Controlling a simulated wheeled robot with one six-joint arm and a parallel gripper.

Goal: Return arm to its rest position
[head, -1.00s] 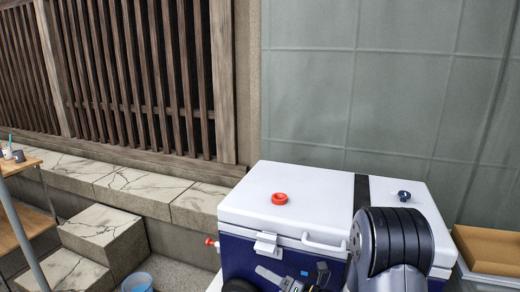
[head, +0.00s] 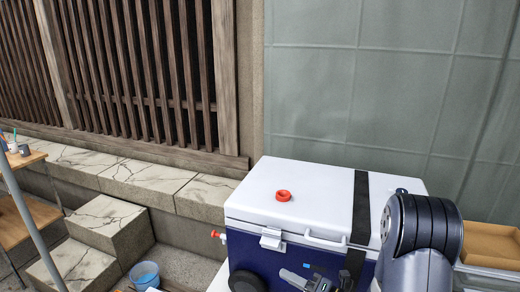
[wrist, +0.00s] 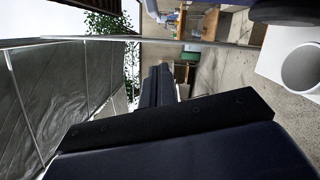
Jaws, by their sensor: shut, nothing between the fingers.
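My arm (head: 422,235) stands folded at the lower right of the head view, in front of the white-lidded blue cooler (head: 300,198). My gripper (wrist: 158,72) shows in the wrist view as two dark fingers side by side, shut with nothing between them. In the head view, grey and black parts low in front of the cooler look like part of my arm's end, but they are cut off by the bottom edge.
A cardboard box (head: 490,244) stands to the right. A blue bucket (head: 145,274), stone steps (head: 108,222) and a wooden table (head: 25,160) are to the left. A tarp wall (head: 390,90) rises behind.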

